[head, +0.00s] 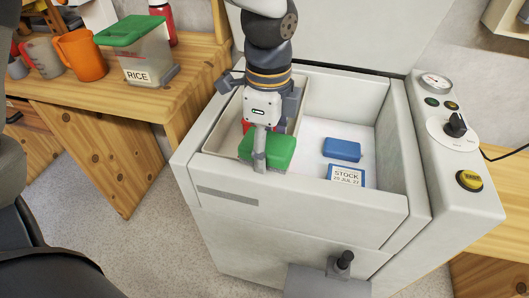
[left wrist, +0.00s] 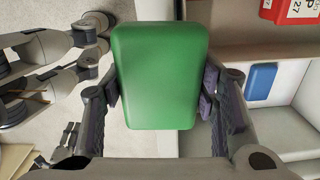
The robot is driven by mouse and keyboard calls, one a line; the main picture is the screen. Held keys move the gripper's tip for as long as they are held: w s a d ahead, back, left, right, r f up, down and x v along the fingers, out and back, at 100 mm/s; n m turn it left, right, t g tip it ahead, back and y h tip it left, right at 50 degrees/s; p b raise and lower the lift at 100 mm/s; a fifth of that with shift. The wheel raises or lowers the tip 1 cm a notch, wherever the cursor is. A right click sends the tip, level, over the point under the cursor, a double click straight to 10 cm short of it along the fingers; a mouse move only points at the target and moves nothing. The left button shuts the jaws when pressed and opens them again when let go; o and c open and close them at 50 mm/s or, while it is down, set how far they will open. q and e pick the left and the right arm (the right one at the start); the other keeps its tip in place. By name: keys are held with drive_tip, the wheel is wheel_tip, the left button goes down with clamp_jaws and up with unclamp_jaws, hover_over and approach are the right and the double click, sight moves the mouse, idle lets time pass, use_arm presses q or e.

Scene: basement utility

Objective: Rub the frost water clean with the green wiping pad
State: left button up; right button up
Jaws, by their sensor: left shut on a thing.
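The green wiping pad (head: 281,152) is a thick rounded block. My left gripper (head: 262,150) is shut on it, with one finger across it in the head view. In the left wrist view the pad (left wrist: 160,75) sits between the two fingers. It is over the front left of the open white chest freezer (head: 300,202), by the front wall. I cannot tell whether it touches a surface. I cannot make out the frost water; the freezer floor (head: 308,150) looks pale, and the arm and pad hide part of it. My right gripper is not in view.
A basket (head: 223,135) with a red pack (left wrist: 292,10) is at the freezer's left. A blue block (head: 342,149) and a STOCK pack (head: 346,175) lie on its floor. A control panel (head: 455,130) is at right. A wooden bench (head: 95,95) at left holds the RICE box (head: 140,55).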

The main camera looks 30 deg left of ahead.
use_arm(q)
drive_tip(key=shift+r, duration=1.6)
